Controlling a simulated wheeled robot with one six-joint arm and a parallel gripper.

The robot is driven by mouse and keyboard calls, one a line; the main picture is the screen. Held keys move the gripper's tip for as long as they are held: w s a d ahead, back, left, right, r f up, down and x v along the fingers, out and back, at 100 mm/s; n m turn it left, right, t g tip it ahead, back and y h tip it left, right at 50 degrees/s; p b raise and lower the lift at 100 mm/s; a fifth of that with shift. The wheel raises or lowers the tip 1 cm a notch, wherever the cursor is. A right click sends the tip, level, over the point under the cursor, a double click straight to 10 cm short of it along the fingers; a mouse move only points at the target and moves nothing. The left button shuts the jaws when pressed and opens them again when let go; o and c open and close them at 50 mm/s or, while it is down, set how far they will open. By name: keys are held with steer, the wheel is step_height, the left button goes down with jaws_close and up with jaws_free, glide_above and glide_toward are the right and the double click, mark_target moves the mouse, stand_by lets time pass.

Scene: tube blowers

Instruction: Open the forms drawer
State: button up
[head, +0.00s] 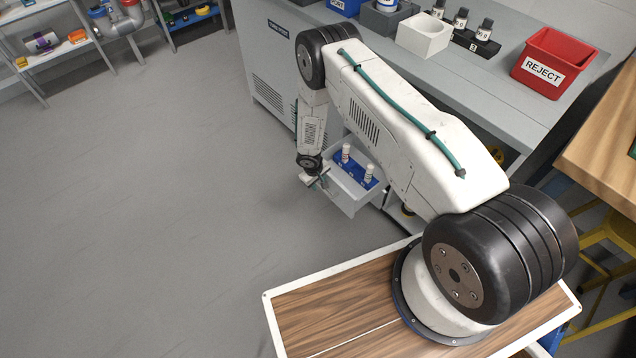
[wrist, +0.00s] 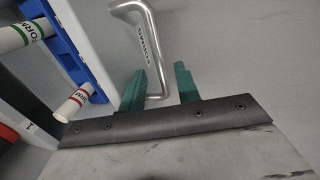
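The forms drawer (head: 344,205) is a light grey box standing out from the grey cabinet under the bench, so it is open. Its inside shows a blue rack (head: 352,172) with white tubes (head: 368,173). The wrist view shows the drawer front with the FORMS label (wrist: 145,47) and a silver bar handle (wrist: 155,45). My gripper (head: 317,181) is at the drawer front. In the wrist view, its two green fingers (wrist: 160,72) are apart, with one end of the handle between them. Gaps show beside the handle, so the fingers do not appear closed on it.
Shelves (head: 50,50) stand at the far left. A wooden table (head: 606,135) is at the right. The floor left of the drawer is clear.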

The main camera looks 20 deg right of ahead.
step_height(320, 180, up, 7)
steer(key=a, duration=0.1)
steer(key=shift+s+a+r, duration=0.15)
steer(key=shift+s, duration=0.1)
stand_by(0.4)
